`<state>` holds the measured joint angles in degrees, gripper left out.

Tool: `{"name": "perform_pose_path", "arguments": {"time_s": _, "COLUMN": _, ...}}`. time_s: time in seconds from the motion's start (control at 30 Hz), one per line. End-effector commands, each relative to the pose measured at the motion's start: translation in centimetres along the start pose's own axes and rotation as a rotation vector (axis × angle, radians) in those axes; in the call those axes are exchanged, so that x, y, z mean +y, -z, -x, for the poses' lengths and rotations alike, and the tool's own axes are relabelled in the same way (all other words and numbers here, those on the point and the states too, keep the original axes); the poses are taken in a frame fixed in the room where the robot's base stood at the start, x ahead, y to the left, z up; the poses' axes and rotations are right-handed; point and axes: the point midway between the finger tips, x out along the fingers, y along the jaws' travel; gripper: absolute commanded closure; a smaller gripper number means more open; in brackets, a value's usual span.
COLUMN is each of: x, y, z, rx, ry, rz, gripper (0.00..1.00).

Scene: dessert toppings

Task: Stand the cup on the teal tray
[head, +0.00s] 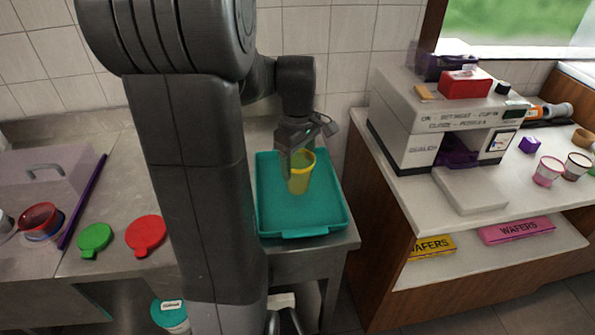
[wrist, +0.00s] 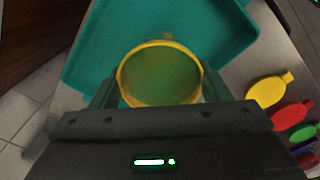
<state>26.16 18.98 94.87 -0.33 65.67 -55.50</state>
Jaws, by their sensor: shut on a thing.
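A yellow cup (head: 299,180) is upright over the middle of the teal tray (head: 275,222) in the head view. My gripper (head: 300,158) is shut on the cup near its rim. In the wrist view the cup (wrist: 160,76) sits between the two fingers, its round opening facing the camera, with the teal tray (wrist: 105,40) behind it. The cup's base lies over the tray floor; I cannot tell whether it touches it. Part of the tray's left side is hidden by my arm in the head view.
A green lid (head: 94,239) and a red lid (head: 146,234) lie on the steel counter left of my arm. A yellow lid (wrist: 266,90) shows beside the tray in the wrist view. A white machine (head: 440,120) stands on the right counter. The tray around the cup is clear.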

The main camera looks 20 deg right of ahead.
Motion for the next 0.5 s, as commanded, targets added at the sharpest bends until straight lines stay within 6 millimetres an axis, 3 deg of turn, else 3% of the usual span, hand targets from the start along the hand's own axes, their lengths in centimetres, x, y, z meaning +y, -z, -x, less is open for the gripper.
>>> {"name": "perform_pose_path", "arguments": {"time_s": 0.23, "x": -0.1, "y": 0.0, "z": -3.3, "rx": -0.002, "ry": 0.002, "rz": 0.0, "gripper": 0.51}}
{"name": "perform_pose_path", "arguments": {"time_s": 0.5, "x": -0.1, "y": 0.0, "z": -3.7, "rx": 0.0, "ry": 0.0, "rz": 0.0, "gripper": 0.51}}
